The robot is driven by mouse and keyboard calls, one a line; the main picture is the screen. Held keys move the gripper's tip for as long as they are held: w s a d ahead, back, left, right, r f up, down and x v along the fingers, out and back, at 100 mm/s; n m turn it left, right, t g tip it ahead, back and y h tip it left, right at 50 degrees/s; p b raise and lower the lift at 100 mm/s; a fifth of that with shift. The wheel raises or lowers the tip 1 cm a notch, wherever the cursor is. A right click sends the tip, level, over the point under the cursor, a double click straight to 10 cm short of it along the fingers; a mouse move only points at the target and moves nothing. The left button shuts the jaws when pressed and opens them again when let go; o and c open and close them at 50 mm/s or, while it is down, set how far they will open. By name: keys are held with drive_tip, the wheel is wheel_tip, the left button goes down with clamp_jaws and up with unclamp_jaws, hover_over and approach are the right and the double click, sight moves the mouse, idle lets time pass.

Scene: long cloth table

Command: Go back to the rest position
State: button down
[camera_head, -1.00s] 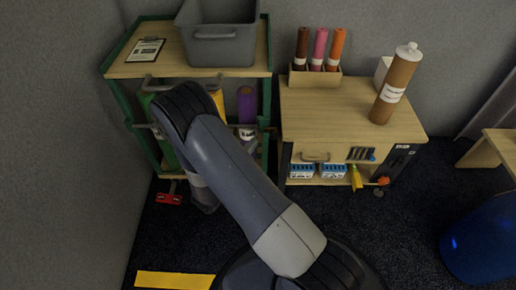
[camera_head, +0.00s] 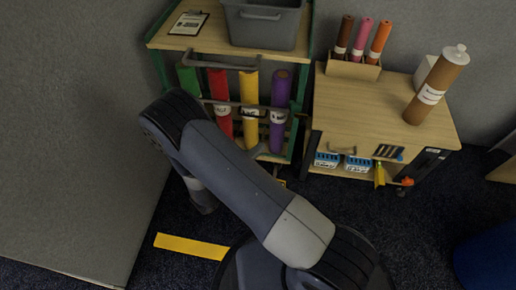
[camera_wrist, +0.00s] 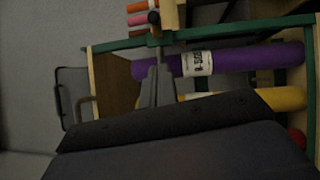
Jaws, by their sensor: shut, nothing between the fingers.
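My arm shows in the head view, bent, with its elbow at left in front of the shelf cart. My gripper (camera_wrist: 155,88) shows in the wrist view as narrow grey fingers beyond a large dark part. Its fingers are together with nothing between them. The shelf cart (camera_head: 180,41) holds upright green, red, yellow (camera_head: 249,95) and purple (camera_head: 279,100) rolls. The purple roll also lies across the wrist view (camera_wrist: 245,57), behind the fingers. I cannot tell whether the fingers touch anything.
A grey bin (camera_head: 264,28) and a clipboard (camera_head: 189,23) are on the cart. A grey wall stands at left. Dark floor with a yellow strip (camera_head: 190,246) is open in front.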

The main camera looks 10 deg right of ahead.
drive_tip(key=x, duration=1)
drive_tip(key=shift+w+d+r, duration=0.15)
drive_tip(key=shift+d+r, duration=0.15)
drive_tip(key=shift+r, duration=0.15)
drive_tip(key=shift+p, duration=0.3)
drive_tip(key=shift+w, duration=0.1)
drive_tip(key=shift+a+f, duration=0.15)
